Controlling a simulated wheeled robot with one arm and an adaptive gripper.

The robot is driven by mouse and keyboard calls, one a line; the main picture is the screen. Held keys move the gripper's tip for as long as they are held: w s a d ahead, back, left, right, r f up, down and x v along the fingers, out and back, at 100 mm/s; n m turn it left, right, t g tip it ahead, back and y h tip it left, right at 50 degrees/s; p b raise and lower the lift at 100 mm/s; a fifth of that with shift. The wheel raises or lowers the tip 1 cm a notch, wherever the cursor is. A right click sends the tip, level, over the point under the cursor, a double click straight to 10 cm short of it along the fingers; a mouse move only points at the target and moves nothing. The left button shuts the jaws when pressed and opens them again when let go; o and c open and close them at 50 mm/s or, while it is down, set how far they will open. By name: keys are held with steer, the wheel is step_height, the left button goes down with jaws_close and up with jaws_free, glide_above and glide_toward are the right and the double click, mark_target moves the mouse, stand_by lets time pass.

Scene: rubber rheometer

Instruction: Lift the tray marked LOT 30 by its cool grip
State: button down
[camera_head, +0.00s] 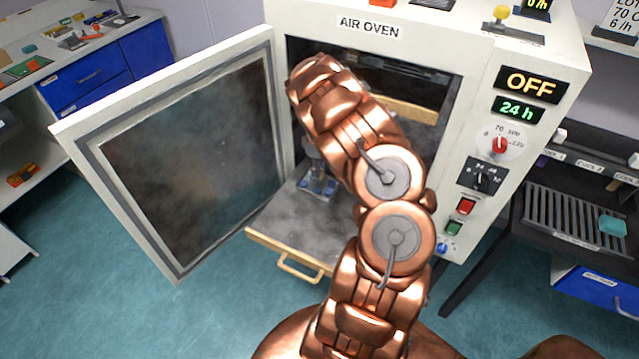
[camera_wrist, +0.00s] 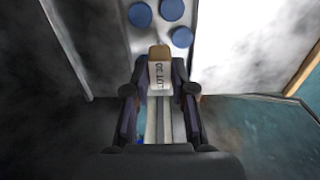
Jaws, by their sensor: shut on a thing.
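In the wrist view, a pale tray (camera_wrist: 157,32) with blue discs lies ahead of my gripper (camera_wrist: 160,92). A tan grip (camera_wrist: 160,53) at its near end carries a white label (camera_wrist: 160,75) whose sideways lettering seems to read LOT 30. My fingers stand on both sides of the labelled grip and are shut on it. In the head view, my arm reaches into the open air oven (camera_head: 371,27) and hides most of the tray. My gripper (camera_head: 318,182) shows in part, low over the grey shelf. I cannot tell whether the tray touches a surface.
The oven door (camera_head: 185,150) stands wide open at the left. The pulled-out grey shelf (camera_head: 310,235) has a wooden front edge and handle (camera_head: 300,268). Another tan-edged shelf (camera_head: 408,108) is higher inside. The oven display (camera_head: 528,84) reads OFF. A slatted rack (camera_head: 575,215) stands at the right.

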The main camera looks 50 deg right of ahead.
steer(key=shift+r, duration=0.1)
steer(key=shift+r, duration=1.4)
